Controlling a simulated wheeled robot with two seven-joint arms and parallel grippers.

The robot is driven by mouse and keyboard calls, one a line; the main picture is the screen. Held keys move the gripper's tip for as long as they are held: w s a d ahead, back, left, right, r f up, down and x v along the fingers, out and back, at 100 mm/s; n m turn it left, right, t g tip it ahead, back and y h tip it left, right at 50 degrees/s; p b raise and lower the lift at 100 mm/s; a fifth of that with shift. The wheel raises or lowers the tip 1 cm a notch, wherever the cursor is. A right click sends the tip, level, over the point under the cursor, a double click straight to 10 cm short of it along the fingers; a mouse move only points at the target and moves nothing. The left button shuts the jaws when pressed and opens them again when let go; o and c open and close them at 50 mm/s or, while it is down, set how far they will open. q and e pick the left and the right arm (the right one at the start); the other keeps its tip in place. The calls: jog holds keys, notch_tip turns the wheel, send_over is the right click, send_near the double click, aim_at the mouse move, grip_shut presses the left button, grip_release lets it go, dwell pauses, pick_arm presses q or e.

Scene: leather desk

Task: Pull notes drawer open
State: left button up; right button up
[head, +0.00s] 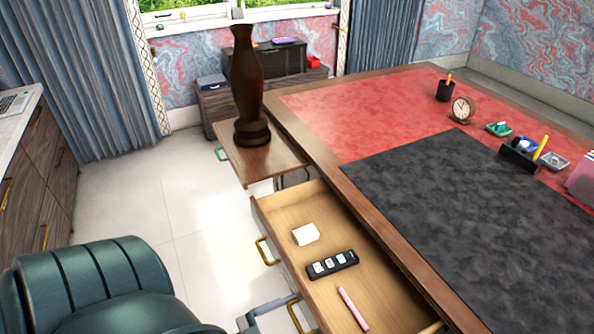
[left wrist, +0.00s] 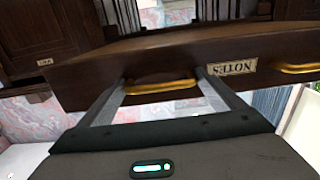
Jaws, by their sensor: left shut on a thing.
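The notes drawer (head: 392,312) stands pulled out from the desk, with its light wooden inside showing. Its dark front fills the left wrist view (left wrist: 110,72), with an upside-down NOTES label (left wrist: 231,68). My left gripper (head: 292,303) is at the drawer's nearer brass handle (head: 300,318). In the left wrist view its two fingers (left wrist: 160,88) are shut on that brass handle (left wrist: 160,88). The other brass handle (head: 265,251) is free. My right gripper is not in view.
A dark vase (head: 246,85) stands on a wooden surface (head: 270,161) beyond. A green chair (head: 95,290) is at lower left. Tiled floor (head: 205,235) is clear between.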

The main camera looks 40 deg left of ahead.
pick_arm(q)
jog(key=o, duration=1.3)
jog(key=b+v, duration=0.3)
jog(key=v, duration=1.4)
jog(key=shift+s+a+b, duration=0.1)
jog(key=shift+s+b, duration=0.05)
jog(key=shift+b, duration=0.2)
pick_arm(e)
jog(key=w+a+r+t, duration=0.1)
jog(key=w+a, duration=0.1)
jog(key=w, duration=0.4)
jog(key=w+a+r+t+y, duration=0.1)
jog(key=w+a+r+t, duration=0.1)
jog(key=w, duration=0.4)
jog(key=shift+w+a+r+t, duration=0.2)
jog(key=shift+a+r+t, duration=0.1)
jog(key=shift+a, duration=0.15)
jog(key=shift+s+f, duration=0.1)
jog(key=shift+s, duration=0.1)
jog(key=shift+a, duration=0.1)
